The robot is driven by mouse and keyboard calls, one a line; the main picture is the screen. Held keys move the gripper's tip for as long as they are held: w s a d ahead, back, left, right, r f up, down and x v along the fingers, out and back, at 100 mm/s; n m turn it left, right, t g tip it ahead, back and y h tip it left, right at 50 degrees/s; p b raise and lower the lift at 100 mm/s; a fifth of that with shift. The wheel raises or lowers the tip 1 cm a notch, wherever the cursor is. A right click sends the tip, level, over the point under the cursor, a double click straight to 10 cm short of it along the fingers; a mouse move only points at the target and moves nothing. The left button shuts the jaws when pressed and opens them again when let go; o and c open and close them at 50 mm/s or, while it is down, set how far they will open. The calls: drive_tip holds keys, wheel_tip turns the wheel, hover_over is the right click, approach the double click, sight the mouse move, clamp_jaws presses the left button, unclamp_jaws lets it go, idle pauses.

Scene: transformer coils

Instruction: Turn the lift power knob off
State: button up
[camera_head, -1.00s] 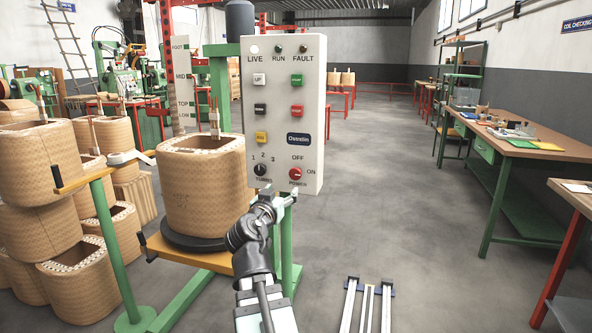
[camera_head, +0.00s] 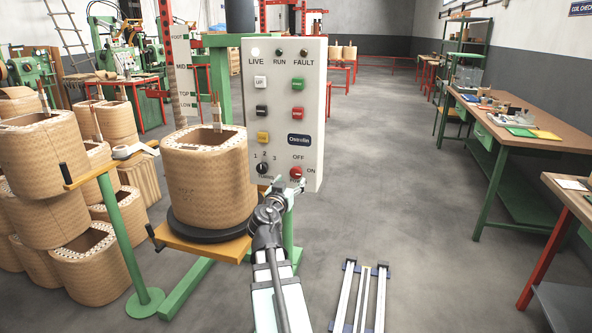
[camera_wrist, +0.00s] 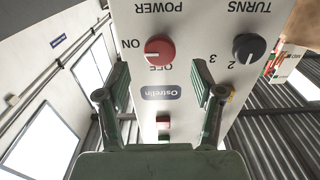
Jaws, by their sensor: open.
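The red power knob (camera_head: 296,173) is at the lower right of the white control panel (camera_head: 312,120), with OFF above it and ON to its right. The wrist view shows the panel upside down; there the knob (camera_wrist: 159,49) has a pale mark on the side toward ON. My gripper (camera_head: 288,184) is just below and in front of the knob, partly covering the POWER label. In the wrist view my gripper (camera_wrist: 162,82) is open and empty, its fingers spread to either side in front of the panel. The knob appears beyond the fingertips; I see no contact.
The black TURNS knob (camera_head: 262,169) is left of the power knob. Buttons and the Ostrelin label sit above. A wound coil (camera_head: 208,185) stands on the lift left of the panel.

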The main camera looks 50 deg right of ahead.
sight(295, 175)
drive_tip(key=x, duration=0.6)
drive_tip(key=shift+d, duration=0.4)
drive_tip(key=shift+c, duration=0.4)
drive_tip(key=c, duration=1)
